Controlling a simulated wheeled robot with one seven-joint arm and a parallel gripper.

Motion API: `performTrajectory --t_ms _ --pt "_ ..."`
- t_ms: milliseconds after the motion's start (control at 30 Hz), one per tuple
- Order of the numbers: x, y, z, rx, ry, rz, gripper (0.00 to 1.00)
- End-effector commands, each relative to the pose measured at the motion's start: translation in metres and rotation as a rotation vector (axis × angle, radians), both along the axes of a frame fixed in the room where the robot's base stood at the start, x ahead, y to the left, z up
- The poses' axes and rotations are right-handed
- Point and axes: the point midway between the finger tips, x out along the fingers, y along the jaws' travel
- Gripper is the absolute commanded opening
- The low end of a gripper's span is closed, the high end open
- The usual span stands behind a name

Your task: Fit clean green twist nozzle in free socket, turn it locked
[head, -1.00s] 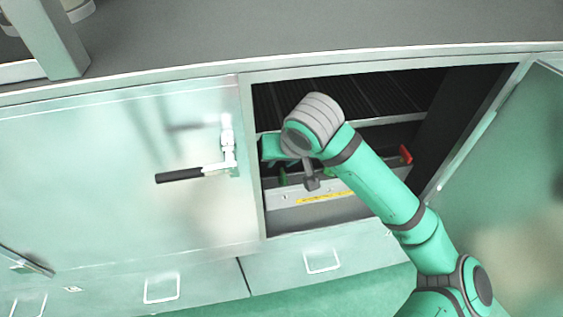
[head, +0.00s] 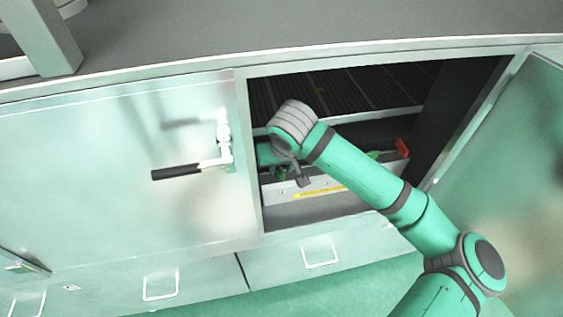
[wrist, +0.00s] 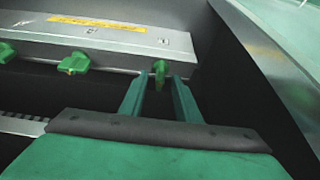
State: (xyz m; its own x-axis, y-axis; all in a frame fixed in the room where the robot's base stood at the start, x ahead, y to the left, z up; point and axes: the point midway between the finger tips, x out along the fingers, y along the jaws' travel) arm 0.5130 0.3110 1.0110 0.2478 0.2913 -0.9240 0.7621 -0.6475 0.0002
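My gripper (wrist: 158,80) shows in the wrist view with its two green fingers apart. A green twist nozzle (wrist: 159,70) stands in the gap between the fingertips, with dark space visible on both sides of it. It is at the edge of a grey metal bar (wrist: 125,38) with a yellow label. A second green nozzle (wrist: 74,63) and a third (wrist: 7,52) sit along the same edge to the left. I cannot tell which socket is free or whether any nozzle is dirty.
In the head view, a door (head: 130,170) with a black-handled latch (head: 178,172) is left of the opening. An open door (head: 505,180) stands right. A slatted shelf (head: 350,92) lies above the bar. A red part (head: 402,148) is at the bar's right end. A cabinet side wall is close on the wrist view's right.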

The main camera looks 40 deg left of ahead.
Motion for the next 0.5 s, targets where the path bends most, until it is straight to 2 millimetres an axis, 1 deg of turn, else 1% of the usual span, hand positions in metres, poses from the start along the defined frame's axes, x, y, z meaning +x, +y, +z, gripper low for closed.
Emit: performTrajectory --t_ms 133,367,400,433,467,500 --pt "0.0016 0.0015 -0.0056 -0.001 -0.001 0.0 0.3" --pt "0.0016 0.0017 -0.0063 0.0 0.0 0.0 0.3" --pt "0.0017 0.0018 -0.0061 0.0 0.0 0.0 0.25" --pt "0.0017 0.0018 -0.0061 0.0 0.0 0.0 0.18" --pt "0.0017 0.0018 -0.0061 0.0 0.0 0.0 0.11" --pt "0.0017 0.0018 -0.0061 0.0 0.0 0.0 0.01"
